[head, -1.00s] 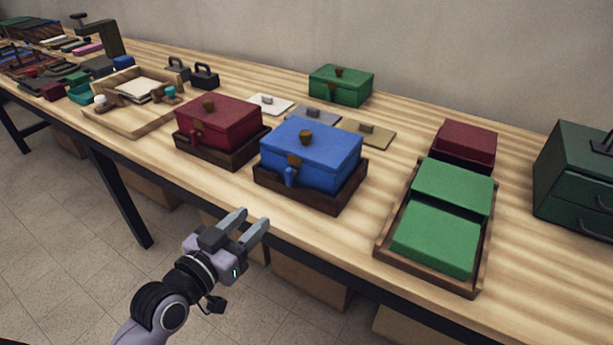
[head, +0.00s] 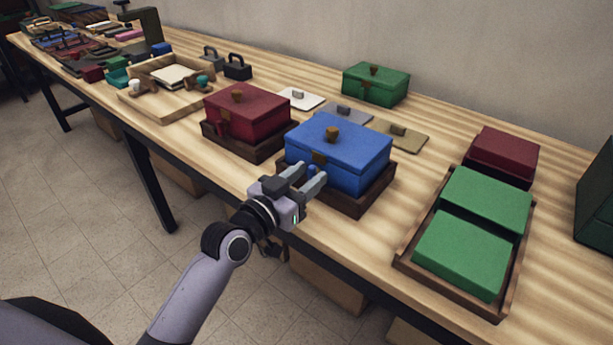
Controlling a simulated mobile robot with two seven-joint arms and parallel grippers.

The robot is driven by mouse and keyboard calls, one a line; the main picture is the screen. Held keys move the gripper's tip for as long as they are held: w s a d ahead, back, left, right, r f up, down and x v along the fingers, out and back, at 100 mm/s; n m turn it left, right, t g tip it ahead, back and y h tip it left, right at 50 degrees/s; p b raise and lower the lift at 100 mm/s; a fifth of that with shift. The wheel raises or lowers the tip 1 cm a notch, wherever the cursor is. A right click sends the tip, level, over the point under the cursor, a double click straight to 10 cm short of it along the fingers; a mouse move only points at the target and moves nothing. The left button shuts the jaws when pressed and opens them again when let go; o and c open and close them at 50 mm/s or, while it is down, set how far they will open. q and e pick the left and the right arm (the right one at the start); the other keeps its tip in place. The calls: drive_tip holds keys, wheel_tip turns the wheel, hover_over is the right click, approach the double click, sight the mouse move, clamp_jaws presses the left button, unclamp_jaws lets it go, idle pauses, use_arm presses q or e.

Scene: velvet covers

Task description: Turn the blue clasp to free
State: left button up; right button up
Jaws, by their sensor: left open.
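The blue box (head: 345,150) with a brass knob (head: 332,134) on its lid sits in a dark wooden base (head: 372,192). Its lid is down. The blue clasp (head: 312,168) is on its front, below a brass fitting (head: 318,157), and is mostly hidden by my gripper. My left gripper (head: 312,173) is open at the front of the box, its two fingers on either side of the clasp in the picture. I cannot tell whether they touch it. My right gripper is not in view.
A red box (head: 247,110) in a dark base stands to the left. A tray (head: 407,236) with green covers lies to the right. A green box (head: 376,84) and flat plates (head: 300,98) are behind. The table's front edge runs under my left arm.

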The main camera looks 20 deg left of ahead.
use_arm(q)
drive_tip(key=shift+w+d, duration=0.1)
drive_tip(key=shift+w, duration=0.05)
clamp_jaws()
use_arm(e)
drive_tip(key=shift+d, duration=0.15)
